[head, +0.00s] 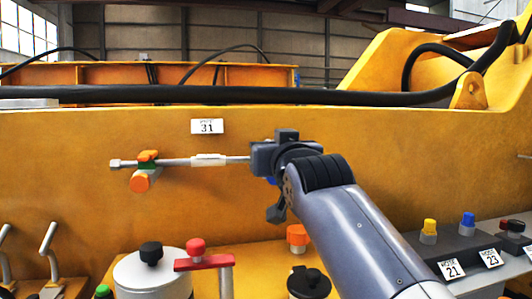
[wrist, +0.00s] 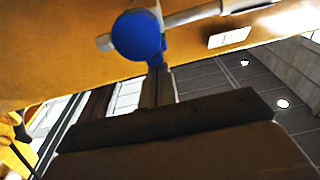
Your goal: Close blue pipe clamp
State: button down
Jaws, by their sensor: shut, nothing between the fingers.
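A blue round knob (wrist: 137,36) of the pipe clamp shows large in the wrist view, in front of a thin grey pipe. In the head view only a sliver of blue (head: 271,181) shows below my gripper (head: 264,158), which hides the rest. My fingers (wrist: 157,72) are shut and empty. Their tips are at the lower right edge of the blue knob; I cannot tell if they touch it. Whether the clamp is open or closed is hidden.
The pipe (head: 180,162) runs along the yellow casting, below a "31" label (head: 207,126). An orange and green clamp (head: 147,165) with an orange knob sits on its left. Below stand a white cylinder with a black knob (head: 151,254), a red handle (head: 203,262) and an orange knob (head: 297,236).

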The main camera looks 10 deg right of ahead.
jog(key=shift+f+b, duration=0.3)
jog(key=shift+f, duration=0.4)
